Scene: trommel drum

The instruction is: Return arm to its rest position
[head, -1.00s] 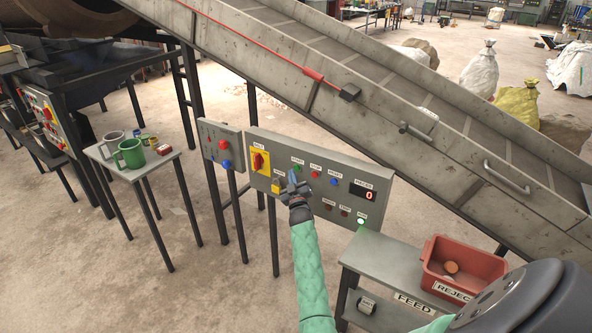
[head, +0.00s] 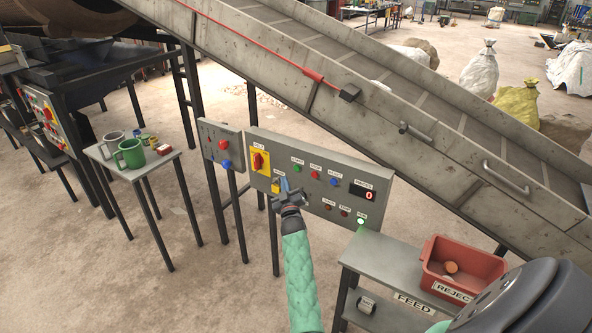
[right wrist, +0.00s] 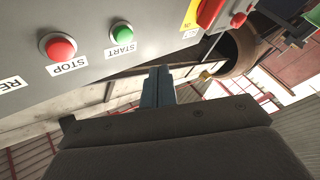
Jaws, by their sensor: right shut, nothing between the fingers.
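My right gripper (head: 285,185) is in front of the grey control panel (head: 262,140), at its lower left part. Its fingers are together and empty, and they also show in the right wrist view (right wrist: 158,86). The panel carries a green START button (right wrist: 122,33), a red STOP button (right wrist: 57,46), a blue button (head: 333,181) and a red rotary switch on a yellow plate (head: 258,161). A red digital display (head: 368,194) reads 0. I cannot tell the exact gap between fingertips and panel in the head view. My left gripper is not in view.
A conveyor (head: 400,135) slopes down rightward behind the panel. A feed table (head: 375,262) with a red reject bin (head: 440,282) stands at the lower right. A small table (head: 120,168) with mugs is at left. Floor between the tables is clear.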

